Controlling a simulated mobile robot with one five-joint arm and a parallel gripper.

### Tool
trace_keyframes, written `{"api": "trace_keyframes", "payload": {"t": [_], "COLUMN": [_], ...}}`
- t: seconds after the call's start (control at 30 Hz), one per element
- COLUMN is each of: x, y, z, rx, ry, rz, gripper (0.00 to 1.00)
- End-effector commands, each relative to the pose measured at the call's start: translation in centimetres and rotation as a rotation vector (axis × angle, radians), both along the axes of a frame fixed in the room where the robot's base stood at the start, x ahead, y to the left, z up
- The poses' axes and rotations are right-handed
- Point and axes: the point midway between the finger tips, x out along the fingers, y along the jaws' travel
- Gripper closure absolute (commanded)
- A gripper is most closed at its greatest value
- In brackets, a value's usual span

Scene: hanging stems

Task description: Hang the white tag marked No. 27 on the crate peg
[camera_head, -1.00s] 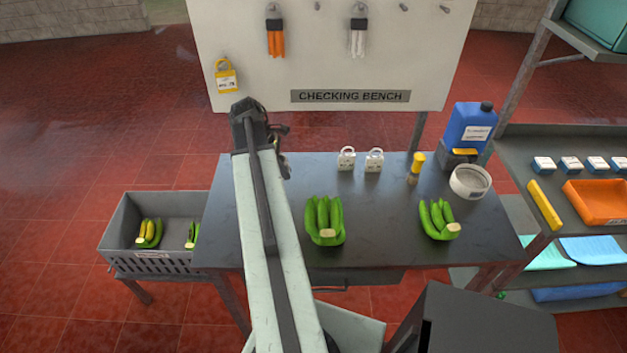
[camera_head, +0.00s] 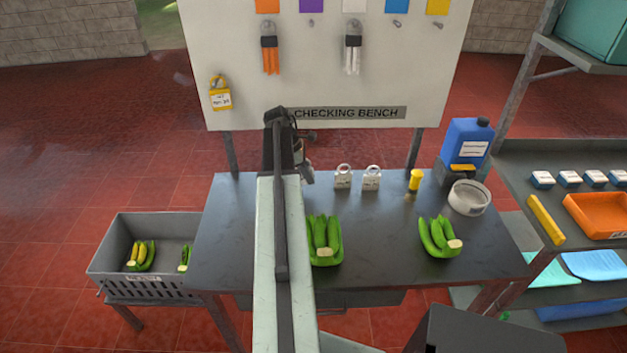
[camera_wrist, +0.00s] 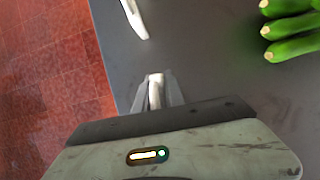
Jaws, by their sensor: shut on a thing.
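My gripper (camera_wrist: 156,92) is shut on a white thing (camera_wrist: 155,80), most likely a white tag, only a small part of which shows between the jaws; no number is readable. In the head view my gripper (camera_head: 307,172) is above the bench, partly hidden by my arm. A white curved piece (camera_wrist: 134,16) shows ahead of the jaws; I cannot tell if it belongs to the held thing. Two white tags with loops (camera_head: 342,180) (camera_head: 371,180) stand on the bench, their marks too small to read. The grey crate (camera_head: 150,291) is at the left; I cannot make out its peg clearly.
The dark bench (camera_head: 385,235) carries green banana bunches (camera_head: 324,240) (camera_head: 438,238), a yellow-topped item (camera_head: 415,180), a white bowl (camera_head: 469,198) and a blue jug (camera_head: 467,143). The board (camera_head: 320,60) stands behind, with a yellow tag (camera_head: 220,97). Bananas lie in the crate.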

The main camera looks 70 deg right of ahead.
Motion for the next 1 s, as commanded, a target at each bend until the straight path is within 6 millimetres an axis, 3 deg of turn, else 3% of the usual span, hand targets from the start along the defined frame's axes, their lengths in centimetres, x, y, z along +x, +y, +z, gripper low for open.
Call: {"api": "trace_keyframes", "payload": {"t": [0.17, 0.33, 0.4, 0.47, 0.9, 0.93, 1.0], "x": [-0.2, -1.1, -1.0, -1.0, -0.9, -0.9, -0.9], "y": [-0.5, -2.9, -2.5, -2.5, -2.5, -2.5, -2.5], "z": [-0.1, -1.1, -3.1, -3.8, -4.0, -3.8, -3.8], "rx": [0.000, 0.000, 0.000, 0.000, 0.000, 0.000, 0.000], "ry": [0.000, 0.000, 0.000, 0.000, 0.000, 0.000, 0.000], "rz": [0.000, 0.000, 0.001, 0.001, 0.002, 0.002, 0.002], "gripper": [1.00, 1.00, 1.00, 1.00, 1.00, 0.78, 0.64]}}
